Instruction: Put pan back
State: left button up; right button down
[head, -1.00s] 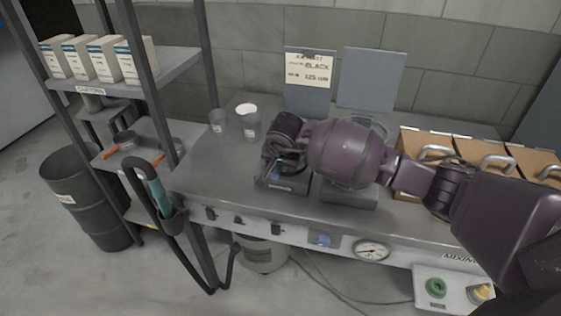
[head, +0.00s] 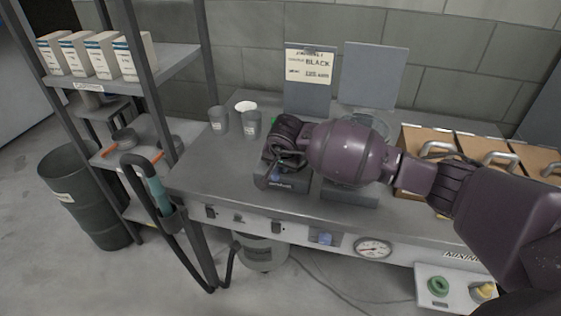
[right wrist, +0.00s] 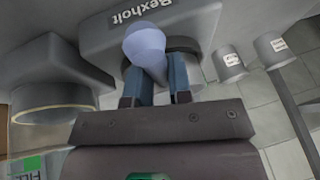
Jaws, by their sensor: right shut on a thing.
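My right gripper (head: 272,160) is over the left scale (head: 285,182), a grey block on the bench. In the right wrist view its two fingers (right wrist: 158,88) are shut on a pale blue, rounded piece (right wrist: 148,45) that narrows between them; I take it to be the pan. Behind it are a dark round disc (right wrist: 188,58) and the grey scale body lettered "Rexholt" (right wrist: 105,25). I cannot tell whether the pan touches the scale. My left gripper is not in view.
A second scale (head: 350,195) stands to the right, partly behind my arm. Grey cups (head: 251,125) stand at the back left and brown boxes (head: 425,145) at the right. Upright grey panels (head: 372,75) stand behind. The bench's left part (head: 215,170) is clear.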

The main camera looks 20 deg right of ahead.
jog(key=shift+f, duration=0.55)
jog(key=c, duration=1)
grip_release()
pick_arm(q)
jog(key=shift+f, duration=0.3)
pick_arm(e)
jog(key=shift+o, duration=0.2)
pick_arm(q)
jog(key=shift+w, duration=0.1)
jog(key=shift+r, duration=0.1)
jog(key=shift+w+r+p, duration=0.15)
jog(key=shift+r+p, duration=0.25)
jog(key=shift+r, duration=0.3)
pick_arm(e)
jog(key=d+v, duration=0.1)
jog(key=v, duration=0.9)
jog(key=shift+a+r, duration=0.4)
jog(key=shift+a, duration=0.1)
jog(key=shift+s, duration=0.1)
